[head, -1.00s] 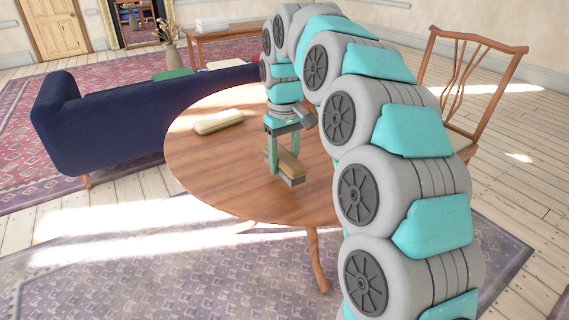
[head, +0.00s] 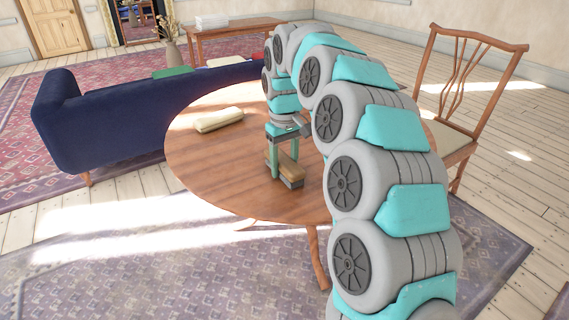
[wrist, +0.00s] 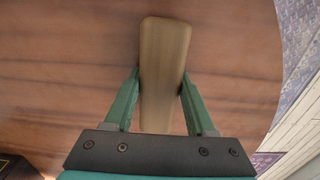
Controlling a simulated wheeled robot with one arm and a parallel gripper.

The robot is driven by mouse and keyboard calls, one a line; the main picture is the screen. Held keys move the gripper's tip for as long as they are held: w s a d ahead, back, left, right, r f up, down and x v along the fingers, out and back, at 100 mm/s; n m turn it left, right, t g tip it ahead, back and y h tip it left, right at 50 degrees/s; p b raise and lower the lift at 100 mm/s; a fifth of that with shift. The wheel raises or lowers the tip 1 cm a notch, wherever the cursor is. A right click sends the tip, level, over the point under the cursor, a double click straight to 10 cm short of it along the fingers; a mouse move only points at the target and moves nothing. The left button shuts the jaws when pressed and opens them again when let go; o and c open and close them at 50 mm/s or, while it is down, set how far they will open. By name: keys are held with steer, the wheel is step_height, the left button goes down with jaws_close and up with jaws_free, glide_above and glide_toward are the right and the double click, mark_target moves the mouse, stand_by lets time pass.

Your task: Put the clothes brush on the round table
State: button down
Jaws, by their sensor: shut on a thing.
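The clothes brush (head: 290,170) is a tan wooden piece between the fingers of my gripper (head: 285,178). In the wrist view the brush (wrist: 163,62) points away from the palm, with a green finger touching each side, so my gripper (wrist: 160,95) is shut on it. The round table (head: 215,160) is brown wood and lies right under the brush. The brush is at or just above the tabletop; I cannot tell whether it touches. My arm hides the table's right part.
A cream rolled object (head: 218,120) lies on the table's far left side. A dark blue sofa (head: 120,125) stands behind it at the left. A wooden chair (head: 465,105) is at the right. The table's left and front top is bare.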

mark_target(285, 160)
steer(key=shift+f, duration=0.15)
steer(key=shift+c, duration=1.1)
jaws_free()
step_height(285, 160, up, 11)
steer(key=shift+r+p, duration=0.2)
steer(key=shift+p, duration=0.55)
steer(key=shift+r+p, duration=0.5)
steer(key=shift+r, duration=0.05)
steer(key=shift+s, duration=0.1)
